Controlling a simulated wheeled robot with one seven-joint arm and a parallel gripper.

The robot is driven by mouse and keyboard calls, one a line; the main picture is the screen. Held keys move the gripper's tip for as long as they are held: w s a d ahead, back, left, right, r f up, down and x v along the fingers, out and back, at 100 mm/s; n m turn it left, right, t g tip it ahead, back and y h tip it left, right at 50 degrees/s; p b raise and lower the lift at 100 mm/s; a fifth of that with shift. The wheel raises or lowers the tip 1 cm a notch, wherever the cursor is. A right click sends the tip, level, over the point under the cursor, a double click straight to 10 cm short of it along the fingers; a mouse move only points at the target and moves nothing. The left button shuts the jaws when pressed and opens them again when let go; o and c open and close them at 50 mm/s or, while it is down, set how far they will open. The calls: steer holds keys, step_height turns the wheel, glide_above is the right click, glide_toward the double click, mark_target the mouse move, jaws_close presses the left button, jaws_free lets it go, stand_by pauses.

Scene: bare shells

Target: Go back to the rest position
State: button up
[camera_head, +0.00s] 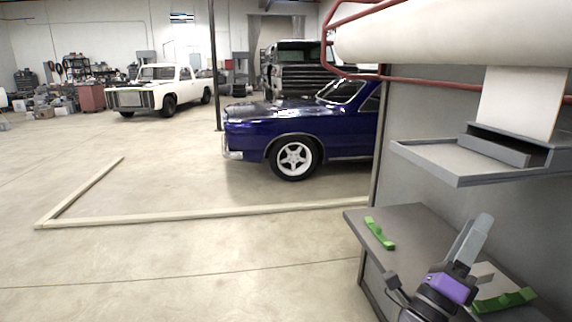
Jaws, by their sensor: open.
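My gripper (473,240) is at the lower right, above a grey table (425,232). Its grey fingers point up and slightly right, above a purple band and a black wrist. It is open, and I see nothing held in it. The two fingers overlap from this angle, so the gap between them is hard to see. The lower part of my arm is cut off by the bottom edge of the picture.
Green pieces lie on the table, one at left (380,233) and one at right (503,300). A grey shelf (440,160) juts out above. A blue car (255,130), white pickup (160,88) and wooden floor beam (200,214) stand beyond.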

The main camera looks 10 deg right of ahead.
steer(key=s+a+f+n+t+y, duration=0.65)
steer(key=a+n+y, duration=0.35)
steer(key=n, duration=0.6)
steer(key=s+a+f+n+t+y, duration=0.7)
steer(key=n+y, duration=0.5)
steer(key=n, duration=0.4)
steer(key=s+a+f+n+g+y, duration=0.1)
steer(key=s+f+g, duration=0.3)
steer(key=s, duration=0.6)
steer(key=s+a+f+n+g+y, duration=0.1)
steer(key=s+a+f+n+g, duration=0.2)
steer(key=s, duration=0.6)
step_height(320, 180, down, 3)
steer(key=shift+s+a+f+g, duration=0.1)
steer(key=shift+s+a+g, duration=0.25)
steer(key=shift+a+g, duration=0.6)
